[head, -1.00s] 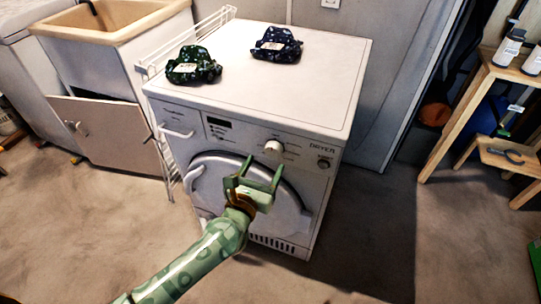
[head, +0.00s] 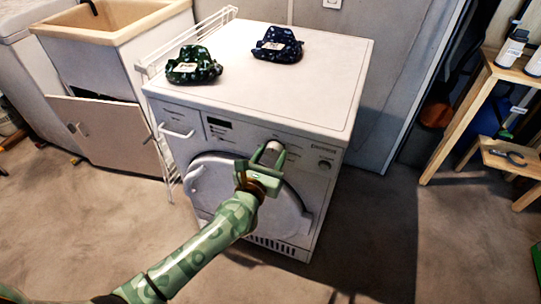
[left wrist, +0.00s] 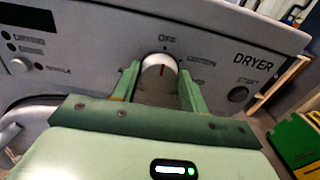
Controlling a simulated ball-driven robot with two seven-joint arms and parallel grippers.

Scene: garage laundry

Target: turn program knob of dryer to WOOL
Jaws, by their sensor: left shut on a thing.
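The dryer (head: 300,90) is a white front-loading machine in the middle of the head view. Its program knob (left wrist: 159,74) is round and pale with a red mark pointing up toward OFF in the left wrist view. The knob (head: 274,147) also shows between the fingers in the head view. My left gripper (head: 269,155) is shut on the knob; its green fingers show on both sides of it in the left wrist view (left wrist: 158,84). The label WOOL cannot be read; some labels beside the knob are partly hidden by the fingers. My right gripper is not in view.
A green patterned bundle (head: 193,65) and a blue one (head: 278,45) lie on the dryer top. The start button (left wrist: 238,94) is right of the knob. A sink cabinet (head: 110,125) stands left, a wooden shelf (head: 462,120) right.

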